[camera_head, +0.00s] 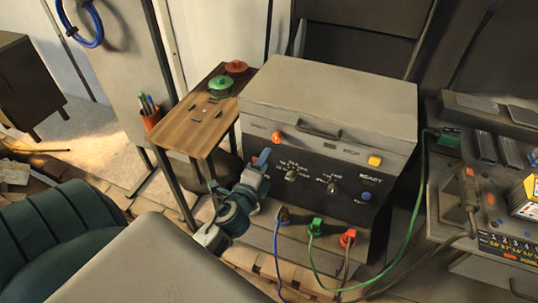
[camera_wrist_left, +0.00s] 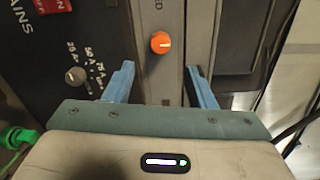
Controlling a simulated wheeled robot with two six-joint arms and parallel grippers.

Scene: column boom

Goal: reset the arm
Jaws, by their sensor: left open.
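My left gripper (camera_head: 262,157) is in front of the left end of a grey and black machine (camera_head: 330,90). In the left wrist view the two blue fingers of my left gripper (camera_wrist_left: 161,82) are spread apart with nothing between them. An orange knob (camera_wrist_left: 160,43) shows beyond the fingertips, roughly in line with the gap. In the head view an orange knob (camera_head: 277,137) sits on the machine's front, just right of and above the fingertips; contact cannot be told. My right gripper is not in view.
A cluttered bench (camera_head: 490,180) is at the right. A green chair (camera_head: 60,235) is at lower left.

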